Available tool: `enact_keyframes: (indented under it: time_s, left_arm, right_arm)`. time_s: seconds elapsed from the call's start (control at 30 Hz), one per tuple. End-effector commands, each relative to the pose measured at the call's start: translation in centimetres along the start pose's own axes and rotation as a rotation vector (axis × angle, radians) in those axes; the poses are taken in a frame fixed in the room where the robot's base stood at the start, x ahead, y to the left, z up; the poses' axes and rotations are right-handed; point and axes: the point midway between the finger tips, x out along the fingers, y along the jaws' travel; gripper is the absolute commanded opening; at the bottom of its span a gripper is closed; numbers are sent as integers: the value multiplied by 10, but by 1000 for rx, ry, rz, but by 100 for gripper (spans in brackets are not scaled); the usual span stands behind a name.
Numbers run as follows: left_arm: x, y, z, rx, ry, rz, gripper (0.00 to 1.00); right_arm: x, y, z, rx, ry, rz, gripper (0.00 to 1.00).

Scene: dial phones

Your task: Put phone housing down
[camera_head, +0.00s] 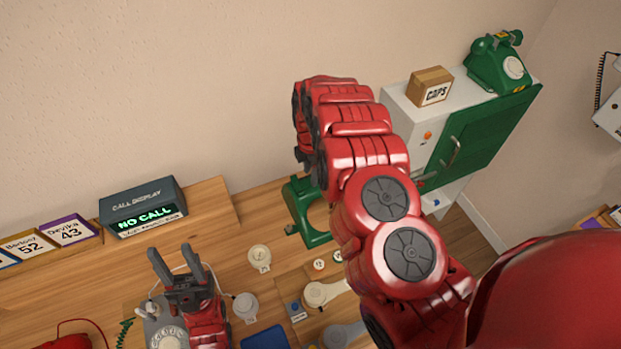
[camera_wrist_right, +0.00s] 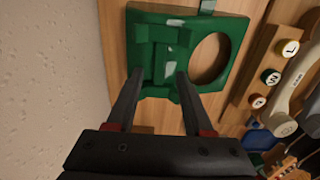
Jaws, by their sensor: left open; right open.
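The green phone housing (camera_head: 299,215), a frame with a round opening, appears to lie on the wooden table near the wall, partly hidden by my right arm. The right wrist view shows it from above (camera_wrist_right: 238,38), with its raised block between and just beyond the fingertips of my right gripper (camera_wrist_right: 157,82). That gripper is open; whether a finger touches the housing I cannot tell. My left gripper (camera_head: 175,255) is open and empty, above a grey phone (camera_head: 160,325) with a dial at the front left.
A call display (camera_head: 143,207) reading NO CALL stands at the back left beside name cards (camera_head: 68,230). A cabinet (camera_head: 470,140) at the right carries a caps box (camera_head: 430,88) and green phone (camera_head: 497,65).

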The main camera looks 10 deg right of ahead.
Motion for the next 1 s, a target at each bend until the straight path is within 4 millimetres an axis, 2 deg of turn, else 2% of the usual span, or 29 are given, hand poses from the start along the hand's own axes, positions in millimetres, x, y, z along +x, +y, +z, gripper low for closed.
enact_keyframes:
  time_s: [0.03, 0.13, 0.2, 0.3, 0.4, 0.6, 1.0]
  left_arm:
    - [-8, 0, 1, 0, 0, 0, 50]
    - [-15, 1, 2, 0, 0, 0, 50]
    - [6, 0, -1, 0, 0, 0, 50]
    - [26, -1, -4, 0, 1, 0, 50]
    - [37, -2, -6, 0, 0, 0, 50]
    - [47, -2, -8, 0, 0, 0, 50]
    - [46, -2, -8, 0, 0, 0, 50]
  right_arm:
    - [-5, 1, 0, 1, 3, 1, 52]
    - [-21, 1, 0, 1, 2, 3, 52]
    - [-51, 0, 0, 0, 1, 0, 52]
    - [-73, 0, -1, -1, 1, -1, 52]
    - [-85, 0, -1, -1, 0, -1, 52]
    - [-95, 0, 0, 0, 0, 0, 52]
    - [-94, 0, 0, 0, 0, -1, 52]
